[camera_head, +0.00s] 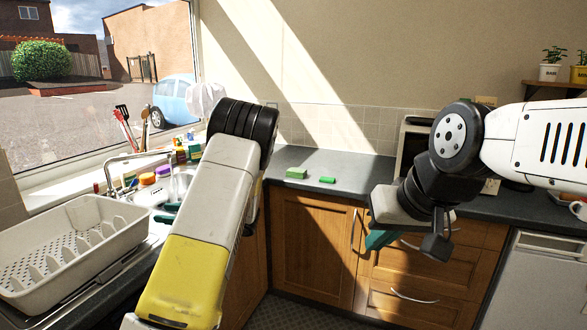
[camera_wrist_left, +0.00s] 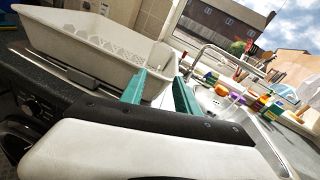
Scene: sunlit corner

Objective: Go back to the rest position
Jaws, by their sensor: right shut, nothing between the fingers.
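My left arm, white with a yellow section, bends down over the counter corner in the head view. My left gripper (camera_head: 168,212) is mostly hidden behind that arm; its teal fingers show beside the sink. In the left wrist view the left gripper (camera_wrist_left: 160,78) has its two teal fingers apart with nothing between them. My right gripper (camera_head: 380,240) hangs in front of the wooden drawers at the right. Its teal fingers are shut and hold nothing.
A white dish rack (camera_head: 72,245) stands on the left counter, close to my left gripper. A sink with a tap (camera_head: 140,155) and several bottles lie behind. Two green blocks, one larger (camera_head: 296,173) and one smaller (camera_head: 328,180), lie on the back counter (camera_head: 350,165). The floor ahead is clear.

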